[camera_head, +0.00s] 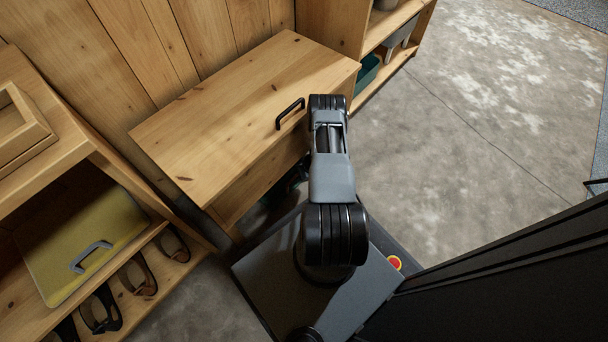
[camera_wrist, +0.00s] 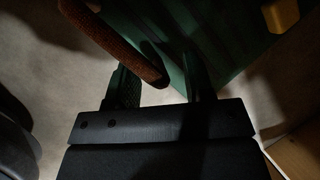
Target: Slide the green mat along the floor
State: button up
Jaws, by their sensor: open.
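In the wrist view, the green mat (camera_wrist: 232,45) fills much of the top and right of the picture, in deep shadow. A thick brown curved bar (camera_wrist: 110,40), like a handle, arches from the upper left and ends between my fingers. I cannot tell whether they touch it. My gripper (camera_wrist: 158,75) is open, its dark fingers apart on either side of the bar's end. In the head view, my arm reaches down at the front of a wooden bench, and my gripper and the mat are hidden there.
The wooden bench (camera_head: 235,105) with a black handle (camera_head: 290,113) overhangs the work area. A shelf unit (camera_head: 385,75) stands at the back right. Bare concrete floor (camera_head: 460,130) lies open on the right.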

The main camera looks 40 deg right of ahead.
jog(key=shift+f, duration=0.2)
jog(key=shift+w, duration=0.1)
grip_shut()
dwell(0.4)
